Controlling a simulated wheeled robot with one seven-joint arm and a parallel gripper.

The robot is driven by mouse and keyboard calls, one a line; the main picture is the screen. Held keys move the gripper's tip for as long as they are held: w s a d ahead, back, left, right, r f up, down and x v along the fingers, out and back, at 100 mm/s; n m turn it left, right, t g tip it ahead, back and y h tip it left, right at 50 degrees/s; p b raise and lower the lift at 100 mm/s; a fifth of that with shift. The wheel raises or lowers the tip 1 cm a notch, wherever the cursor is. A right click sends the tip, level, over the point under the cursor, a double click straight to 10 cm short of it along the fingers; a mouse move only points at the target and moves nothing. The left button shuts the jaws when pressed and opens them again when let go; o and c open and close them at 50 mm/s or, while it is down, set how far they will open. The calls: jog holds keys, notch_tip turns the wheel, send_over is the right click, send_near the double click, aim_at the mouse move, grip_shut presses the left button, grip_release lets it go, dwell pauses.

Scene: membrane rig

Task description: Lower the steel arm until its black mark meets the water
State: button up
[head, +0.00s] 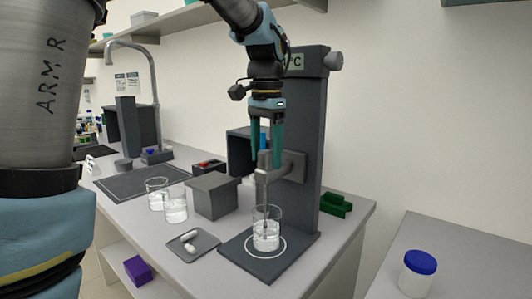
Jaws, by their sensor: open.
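The steel arm (290,166) juts left from a dark upright column (304,130) and has a vertical body with a thin rod hanging down. The rod's lower end reaches into a glass beaker (277,226) of clear water (266,242) on the rig's base. The black mark on the rod is too small to make out. My gripper (265,150) points straight down with its two teal fingers apart. The fingertips are at the top of the steel arm's vertical body, apparently one on each side; contact cannot be told.
The rig's dark base (270,270) sits near the bench's front edge. Left of it are a small tray (205,247) with white pieces, a grey box (212,196) and two beakers (176,206). A blue-lidded jar (417,275) stands on another table.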

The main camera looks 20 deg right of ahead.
notch_tip(320, 180, up, 11)
jog(key=b, duration=0.1)
dwell(0.6)
jog(key=shift+f, duration=0.1)
jog(key=w+a+f+n+t, duration=0.1)
jog(key=w+a+f+n, duration=0.2)
jog(key=a+f, duration=0.45)
jog(key=w+a+f+n, duration=0.2)
jog(key=a+f+n, duration=0.1)
jog(key=a+f, duration=0.45)
jog(key=s+a+f+n, duration=0.3)
jog(key=s+a+f, duration=0.1)
jog(key=a+f, duration=0.3)
jog(key=s+a+f+n, duration=0.3)
jog(key=s+a+f, duration=0.1)
jog(key=a+f, duration=0.3)
jog(key=shift+f+n+t, duration=0.15)
jog(key=shift+n+t, duration=0.15)
jog(key=shift+n, duration=0.1)
